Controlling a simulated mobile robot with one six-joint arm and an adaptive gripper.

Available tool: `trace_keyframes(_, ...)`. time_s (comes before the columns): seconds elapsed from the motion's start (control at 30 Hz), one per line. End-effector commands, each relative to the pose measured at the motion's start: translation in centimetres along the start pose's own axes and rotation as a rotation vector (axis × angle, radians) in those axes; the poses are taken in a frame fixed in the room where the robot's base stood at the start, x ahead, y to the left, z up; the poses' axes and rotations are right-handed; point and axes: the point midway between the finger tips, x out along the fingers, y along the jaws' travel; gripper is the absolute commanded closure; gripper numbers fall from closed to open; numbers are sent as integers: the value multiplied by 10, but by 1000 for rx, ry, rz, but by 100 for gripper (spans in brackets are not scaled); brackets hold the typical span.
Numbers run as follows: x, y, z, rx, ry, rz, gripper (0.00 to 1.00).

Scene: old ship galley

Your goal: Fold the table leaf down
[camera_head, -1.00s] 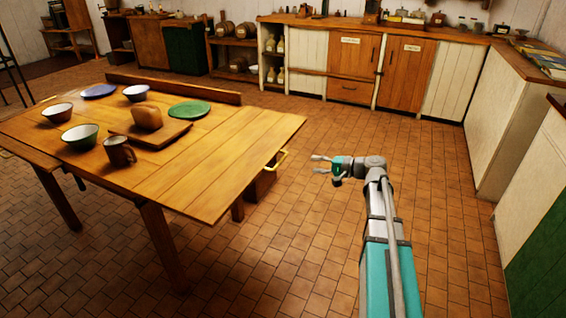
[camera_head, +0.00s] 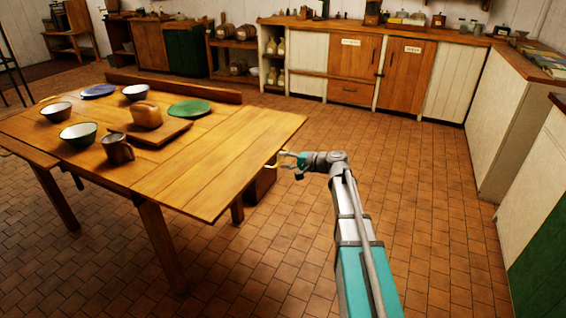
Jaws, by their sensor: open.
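The wooden table (camera_head: 60,150) stands at the left. Its near-right leaf (camera_head: 220,165) is raised, level with the tabletop. A yellow handle (camera_head: 272,162) sits at the leaf's right edge and is partly hidden by my gripper. My gripper (camera_head: 283,161) is open at the handle, its fingers pointing left towards the leaf edge. I cannot tell whether the fingers touch the handle or are around it.
Cabinets (camera_head: 405,75) line the back wall. The tiled floor (camera_head: 420,190) right of the table is clear.

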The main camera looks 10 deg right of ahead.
Motion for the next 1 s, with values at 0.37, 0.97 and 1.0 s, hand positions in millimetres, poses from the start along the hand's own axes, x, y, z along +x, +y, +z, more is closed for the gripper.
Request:
trace_keyframes(0.37,13,0,0,0,0,0,49)
trace_keyframes(0.97,12,0,0,1,0,0,100)
trace_keyframes(1.0,12,0,0,1,0,0,100)
